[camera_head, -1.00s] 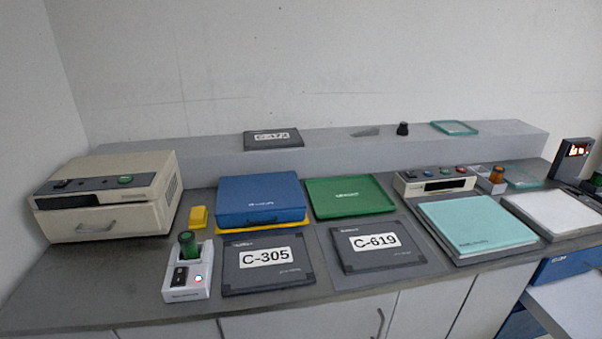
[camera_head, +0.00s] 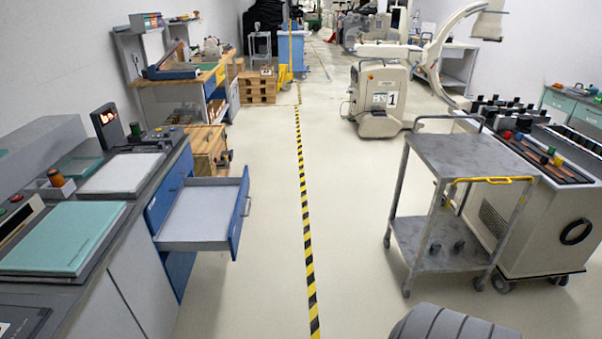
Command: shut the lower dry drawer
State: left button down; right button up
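A blue drawer unit (camera_head: 163,198) is built into the counter at the left. One drawer (camera_head: 200,212) is pulled well out of it over the floor. Its inside is pale grey and looks empty, and its blue front (camera_head: 240,212) faces right with a handle on it. Blue cabinet front shows below the open drawer, partly hidden by it. I cannot read any label, so I cannot tell which drawer is the dry one. Neither of my grippers is in view.
The counter (camera_head: 92,269) runs along the left with a teal-covered tray (camera_head: 62,237) and a white-topped tray (camera_head: 121,173). Pale floor with a striped yellow-black line (camera_head: 304,215) is free beside the drawer. A grey two-shelf cart (camera_head: 465,155) stands at the right.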

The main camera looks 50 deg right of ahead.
aim_at(207, 213)
jog(key=z, duration=1.55)
jog(key=i, duration=1.95)
jog(key=u, duration=1.75)
